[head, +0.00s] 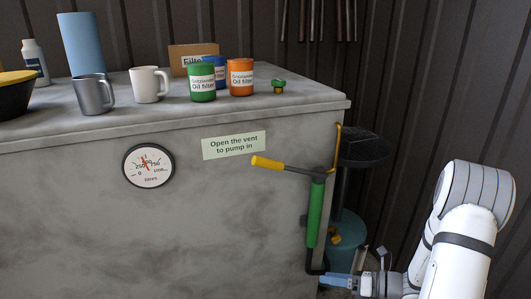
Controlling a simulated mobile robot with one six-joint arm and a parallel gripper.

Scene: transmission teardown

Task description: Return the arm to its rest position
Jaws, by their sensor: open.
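My arm (462,235) is white with grey joint bands and reaches in from the lower right. My gripper (338,281) is at the bottom edge, pointing left, with blue fingertips. It is open, and I see nothing held in it. Its fingertips are close to the lower end of a green hand pump (315,215) on the side of the concrete block; I cannot tell whether they touch it. The picture's edge cuts off part of the arm.
The pump's yellow-handled lever (268,163) sticks out left above my gripper. A dark stool-like seat (362,148) and a teal container (347,232) stand behind the pump. Mugs and oil filter cans (241,78) stand on the block (300,100). A gauge (149,166) is on its front.

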